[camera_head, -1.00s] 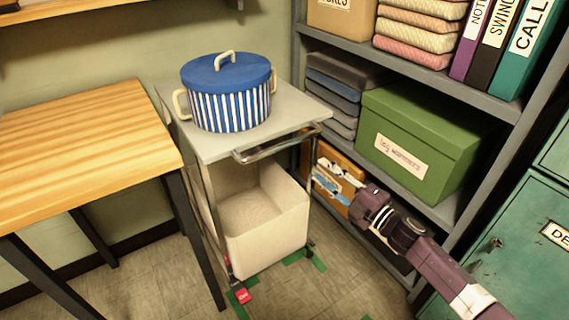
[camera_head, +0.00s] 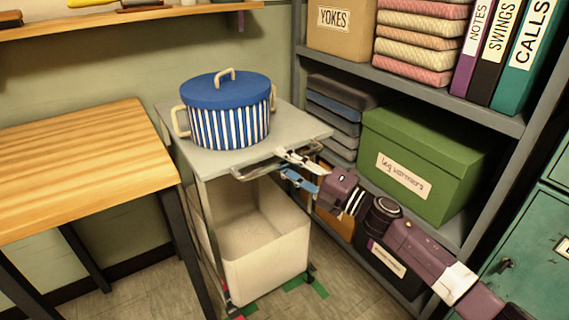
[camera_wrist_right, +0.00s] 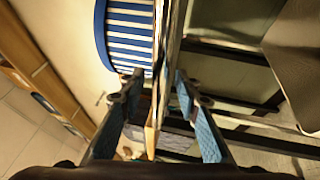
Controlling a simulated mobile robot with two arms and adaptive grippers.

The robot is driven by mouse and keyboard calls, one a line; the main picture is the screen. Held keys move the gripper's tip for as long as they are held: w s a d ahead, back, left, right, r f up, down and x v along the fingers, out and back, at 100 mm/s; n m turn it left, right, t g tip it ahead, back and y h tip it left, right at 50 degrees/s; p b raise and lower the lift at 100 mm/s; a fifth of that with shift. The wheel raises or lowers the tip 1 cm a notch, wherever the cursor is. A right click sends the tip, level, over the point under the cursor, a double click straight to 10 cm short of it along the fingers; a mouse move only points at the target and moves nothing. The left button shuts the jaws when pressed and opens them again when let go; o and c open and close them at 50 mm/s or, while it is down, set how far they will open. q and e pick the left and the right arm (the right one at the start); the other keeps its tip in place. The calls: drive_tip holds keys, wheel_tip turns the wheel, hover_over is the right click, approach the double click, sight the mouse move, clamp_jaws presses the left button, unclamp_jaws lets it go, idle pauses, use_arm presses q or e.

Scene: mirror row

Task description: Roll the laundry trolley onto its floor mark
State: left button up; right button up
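The laundry trolley (camera_head: 180,147) is a grey-topped cart with a cream bin (camera_head: 265,260) below and a metal handle (camera_head: 250,167) on its front right edge. A blue striped pot (camera_head: 228,112) with a lid stands on top. Green floor tape (camera_head: 292,284) shows by the trolley's wheels; the rest of the mark is hidden. My right gripper (camera_head: 299,170) is at the handle with its fingers apart. In the right wrist view the open fingers (camera_wrist_right: 156,98) lie on either side of the handle bar; I cannot tell if they touch it. My left gripper is not in view.
A wooden table (camera_head: 80,160) stands close on the trolley's left. A grey shelf unit with a green box (camera_head: 425,160) stands close on the right. Teal lockers (camera_head: 525,250) are at far right. Little free floor shows in front.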

drive_tip(key=shift+c, duration=0.2)
clamp_jaws()
drive_tip(key=shift+f, duration=0.1)
